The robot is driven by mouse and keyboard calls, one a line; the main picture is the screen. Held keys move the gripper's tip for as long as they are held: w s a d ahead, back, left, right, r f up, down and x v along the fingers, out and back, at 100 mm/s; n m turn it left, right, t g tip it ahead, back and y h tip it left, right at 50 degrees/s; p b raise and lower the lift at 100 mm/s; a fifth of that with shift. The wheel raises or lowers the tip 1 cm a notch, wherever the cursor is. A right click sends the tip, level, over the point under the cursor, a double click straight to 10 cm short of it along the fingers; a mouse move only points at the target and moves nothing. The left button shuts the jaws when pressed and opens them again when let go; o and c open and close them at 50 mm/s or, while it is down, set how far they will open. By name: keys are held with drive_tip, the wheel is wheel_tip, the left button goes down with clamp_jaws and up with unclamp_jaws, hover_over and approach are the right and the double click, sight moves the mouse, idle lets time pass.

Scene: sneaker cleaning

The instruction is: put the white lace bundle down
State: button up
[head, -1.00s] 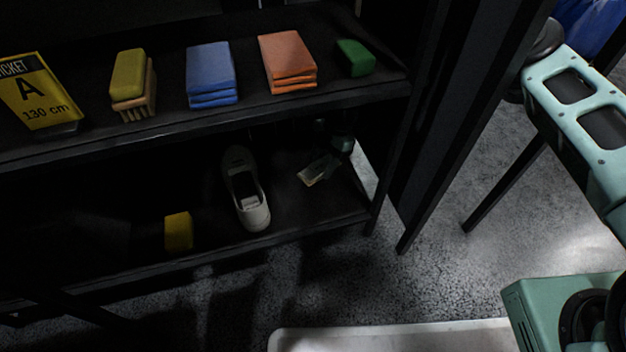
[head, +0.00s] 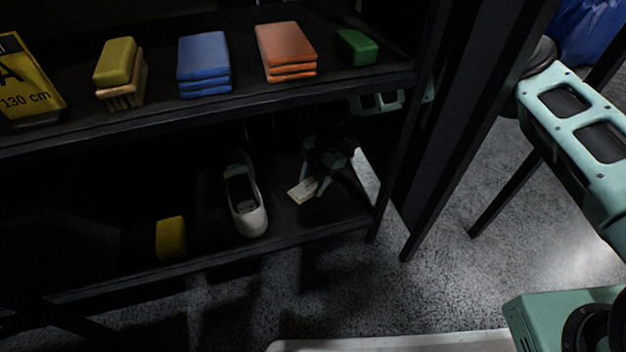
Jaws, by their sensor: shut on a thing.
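The white lace bundle (head: 301,191) is a small pale, flat-looking piece at the right of the lower shelf in the head view. My gripper (head: 318,182) reaches in under the upper shelf from the back right and is shut on the bundle. Its fingers cover the bundle's right end. The bundle is just above or touching the lower shelf (head: 345,214); I cannot tell which in the dim light.
A white sneaker (head: 246,205) stands left of the bundle, with a yellow block (head: 171,238) farther left. The upper shelf (head: 375,76) is close above my arm. A shelf post (head: 392,185) stands at the right. Bare shelf lies between bundle and post.

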drive_tip(key=o, duration=0.9)
drive_tip(key=shift+o, duration=0.2)
drive_tip(key=p+v, duration=0.5)
drive_tip(key=v, duration=0.2)
drive_tip(key=shift+r, duration=0.3)
drive_tip(key=shift+w+d, duration=0.1)
